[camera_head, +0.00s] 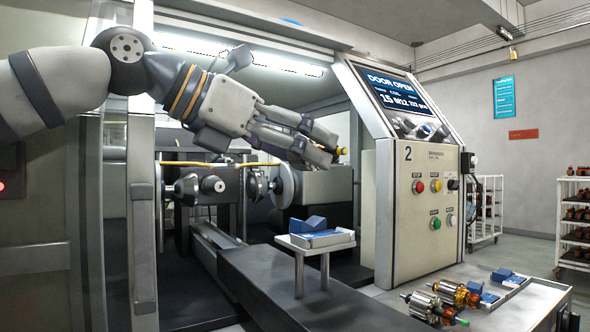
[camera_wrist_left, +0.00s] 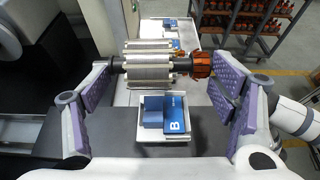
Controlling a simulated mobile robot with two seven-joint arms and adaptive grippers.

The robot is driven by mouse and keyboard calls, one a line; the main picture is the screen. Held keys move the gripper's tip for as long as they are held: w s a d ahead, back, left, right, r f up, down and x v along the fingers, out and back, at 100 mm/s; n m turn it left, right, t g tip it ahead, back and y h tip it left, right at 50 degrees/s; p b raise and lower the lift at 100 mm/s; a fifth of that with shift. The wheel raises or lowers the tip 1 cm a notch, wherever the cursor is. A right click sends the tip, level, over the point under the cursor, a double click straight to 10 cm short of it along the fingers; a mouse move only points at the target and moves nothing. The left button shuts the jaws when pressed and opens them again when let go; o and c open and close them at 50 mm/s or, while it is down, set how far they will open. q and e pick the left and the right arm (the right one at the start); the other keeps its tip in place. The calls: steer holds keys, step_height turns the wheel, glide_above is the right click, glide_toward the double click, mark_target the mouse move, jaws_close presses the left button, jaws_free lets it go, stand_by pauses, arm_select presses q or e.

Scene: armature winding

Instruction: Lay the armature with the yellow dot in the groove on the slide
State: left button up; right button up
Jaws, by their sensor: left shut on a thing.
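My left gripper (camera_head: 322,150) is above and slightly right of the slide stand. It is shut on an armature (camera_wrist_left: 150,65), holding it level by its ends between the purple-padded fingers. The armature has a grey laminated core and an orange-red commutator at its right end in the wrist view. In the head view a small yellow spot shows at the fingertips; most of the armature is hidden. Below it, a blue block (camera_head: 309,224) sits on the small white-topped stand (camera_head: 300,240) of the slide. The block, marked B, also shows in the wrist view (camera_wrist_left: 176,126). My right gripper is not in view.
Two other armatures (camera_head: 428,306) lie on the table at the lower right, near a tray with blue blocks (camera_head: 495,287). The control panel (camera_head: 425,195) stands right of the open machine bay. The dark slide bed (camera_head: 300,300) runs below the stand.

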arm_select(q)
steer(key=shift+f, duration=3.2)
steer(key=shift+w+f, duration=0.1)
steer(key=shift+f, duration=0.25)
steer(key=o, duration=1.4)
steer(key=shift+o, duration=0.2)
steer(key=shift+f, duration=0.1)
steer(key=v, duration=1.2)
steer(key=shift+f, duration=0.1)
